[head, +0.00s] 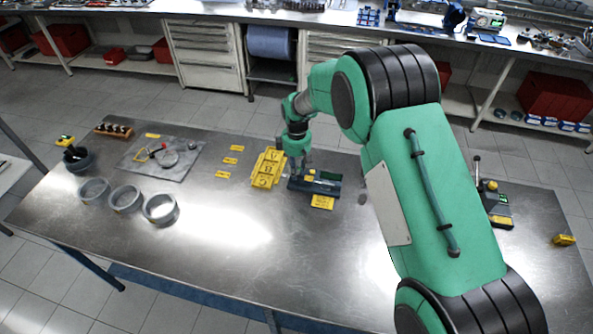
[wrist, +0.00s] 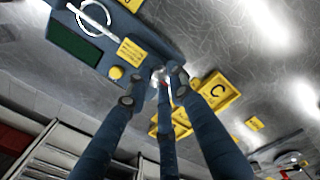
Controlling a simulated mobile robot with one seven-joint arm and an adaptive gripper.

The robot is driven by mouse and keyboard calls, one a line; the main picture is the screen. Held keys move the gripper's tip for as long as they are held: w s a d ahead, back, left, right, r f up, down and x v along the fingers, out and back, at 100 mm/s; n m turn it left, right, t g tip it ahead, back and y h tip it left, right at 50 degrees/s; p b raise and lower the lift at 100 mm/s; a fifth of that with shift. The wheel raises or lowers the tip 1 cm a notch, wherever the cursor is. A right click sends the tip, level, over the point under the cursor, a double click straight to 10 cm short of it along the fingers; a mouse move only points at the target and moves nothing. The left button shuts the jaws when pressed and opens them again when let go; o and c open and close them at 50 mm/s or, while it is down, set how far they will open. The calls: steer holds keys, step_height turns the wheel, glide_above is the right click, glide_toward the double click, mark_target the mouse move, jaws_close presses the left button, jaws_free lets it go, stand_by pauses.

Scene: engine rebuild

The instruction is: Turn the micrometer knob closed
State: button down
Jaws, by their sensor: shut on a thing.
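The micrometer (head: 325,188) is a dark blue-grey bench unit with a yellow label, near the middle of the steel table. In the wrist view its body (wrist: 62,22) shows a dark green screen, a yellow label and a yellow button. A pale ring with a rod across it lies over the unit. The micrometer knob (wrist: 158,76) is a small shiny metal piece at the unit's end, partly hidden by my fingers. My gripper (wrist: 160,88) has its blue fingertips closed around the knob. In the head view my gripper (head: 297,166) is at the unit's left end.
A yellow plate (head: 322,202) lies in front. Several grey rings (head: 125,198) stand at the left. The table's front middle is clear.

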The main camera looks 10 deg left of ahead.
steer(key=c, duration=1.5)
jaws_free()
steer(key=shift+d, duration=0.15)
steer(key=shift+r, duration=0.2)
steer(key=shift+r, duration=0.2)
step_height(320, 180, up, 11)
steer(key=shift+r, duration=0.1)
